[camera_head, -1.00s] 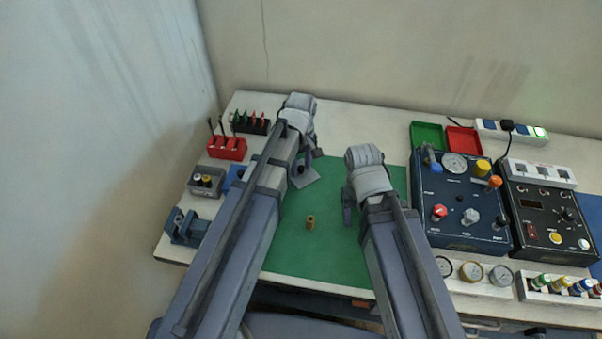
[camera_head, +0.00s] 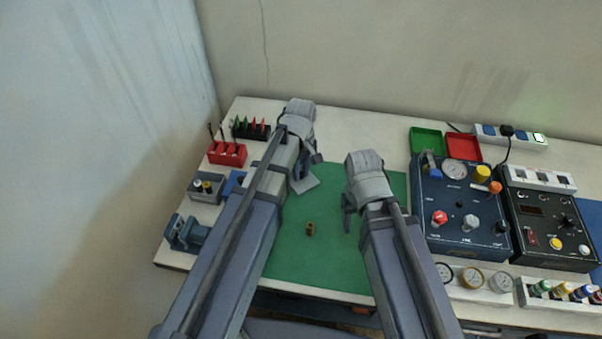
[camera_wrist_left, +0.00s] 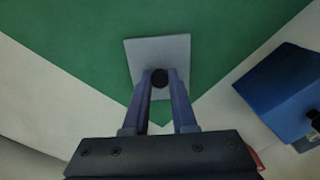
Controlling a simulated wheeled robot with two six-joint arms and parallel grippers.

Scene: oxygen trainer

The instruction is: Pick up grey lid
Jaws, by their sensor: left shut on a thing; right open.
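The grey lid (camera_wrist_left: 158,52) is a flat square plate with a round black knob (camera_wrist_left: 159,78) in its middle. In the left wrist view, my left gripper (camera_wrist_left: 160,84) is shut on the knob, one finger on each side. In the head view, the lid (camera_head: 305,184) shows just below my left gripper (camera_head: 301,166), over the upper left part of the green mat (camera_head: 325,260). I cannot tell whether the lid touches the mat. My right gripper (camera_head: 347,208) is open and empty above the mat's right side.
A small brass cylinder (camera_head: 310,229) stands on the mat between my arms. A blue block (camera_wrist_left: 290,90) lies near the lid. Left are a red holder (camera_head: 227,154) and a grey box (camera_head: 206,188). Right are dark control panels (camera_head: 465,215) and gauges (camera_head: 472,279).

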